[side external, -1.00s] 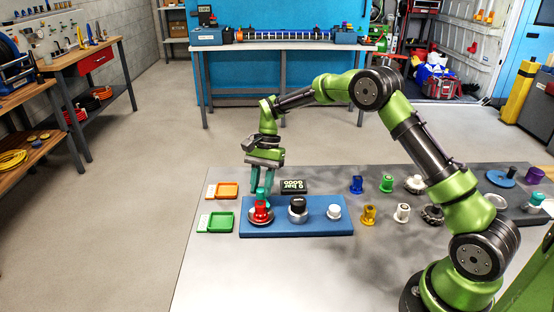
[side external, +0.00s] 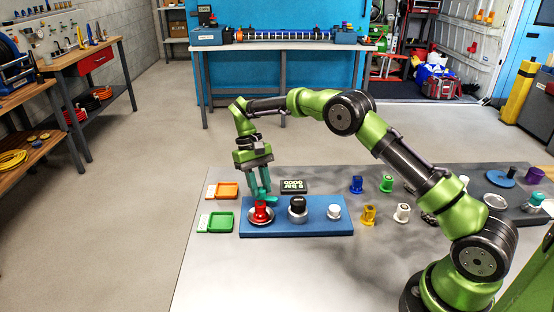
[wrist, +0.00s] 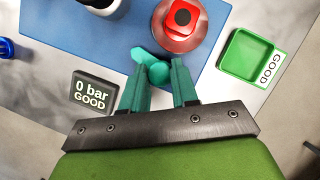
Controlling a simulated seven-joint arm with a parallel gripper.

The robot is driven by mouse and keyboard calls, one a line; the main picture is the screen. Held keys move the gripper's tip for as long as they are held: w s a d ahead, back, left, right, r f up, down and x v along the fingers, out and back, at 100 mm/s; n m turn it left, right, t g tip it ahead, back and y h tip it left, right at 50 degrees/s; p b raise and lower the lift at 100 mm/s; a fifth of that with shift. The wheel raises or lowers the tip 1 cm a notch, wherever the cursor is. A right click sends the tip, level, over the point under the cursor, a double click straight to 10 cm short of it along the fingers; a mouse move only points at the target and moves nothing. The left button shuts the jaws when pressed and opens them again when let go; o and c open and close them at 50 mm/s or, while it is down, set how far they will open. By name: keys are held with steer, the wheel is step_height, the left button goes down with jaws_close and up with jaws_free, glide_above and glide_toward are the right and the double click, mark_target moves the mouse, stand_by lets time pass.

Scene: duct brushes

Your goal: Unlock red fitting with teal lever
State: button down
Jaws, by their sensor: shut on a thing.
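The red fitting (side external: 260,213) stands upright on a round metal base at the left end of the blue board (side external: 325,229). In the wrist view the red fitting (wrist: 194,14) has a dark top centre. The teal lever (wrist: 140,56) lies beside its round base, toward my gripper. My gripper (wrist: 159,72) is shut on the teal lever, between two dark teal fingers. In the side view my gripper (side external: 262,190) is tilted and sits just above and behind the red fitting. Whether the lever touches the fitting is hard to tell.
A black display (wrist: 92,91) reads "0 bar GOOD". A green tray (wrist: 233,66) and an orange tray (side external: 228,190) lie left of the board in the side view. A black-topped fitting (side external: 297,214) and white fitting (side external: 334,212) share the board. Several coloured fittings stand to the right.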

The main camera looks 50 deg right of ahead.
steer(key=shift+n+h, duration=0.5)
steer(key=shift+n, duration=0.5)
steer(key=shift+w, duration=0.1)
steer(key=c, duration=0.9)
jaws_free()
steer(key=shift+o, duration=0.2)
steer(key=v, duration=0.7)
steer(key=shift+r, duration=0.2)
